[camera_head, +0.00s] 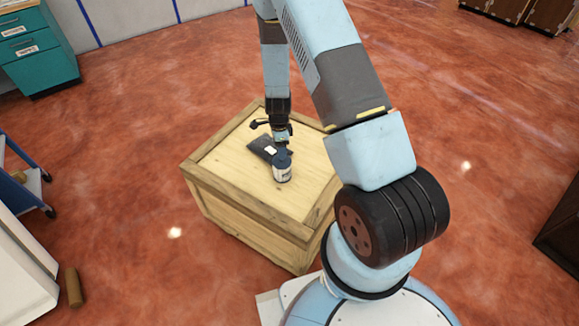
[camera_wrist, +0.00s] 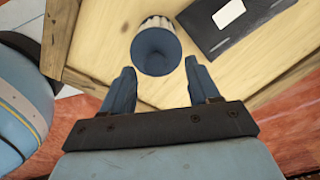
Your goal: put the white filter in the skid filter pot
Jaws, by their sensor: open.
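A small cylinder, white on its side with dark markings and blue on top (camera_head: 282,174), stands on a wooden crate. The wrist view shows it as a round blue thing with a white band (camera_wrist: 153,24); I cannot tell whether it is the white filter or the filter pot. No other thing that looks like a filter or pot is clear. My gripper (camera_wrist: 158,68) is open and empty, with its blue fingers apart just below the cylinder in the wrist view. In the head view my gripper (camera_head: 270,125) is over the far part of the crate.
The wooden crate (camera_head: 214,157) bears a flat black thing with a white label (camera_wrist: 195,38), close beside the cylinder. A teal cabinet (camera_head: 40,62) stands at the far left. A brown cylinder (camera_head: 73,287) is on the red floor, lower left. The floor around the crate is mostly clear.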

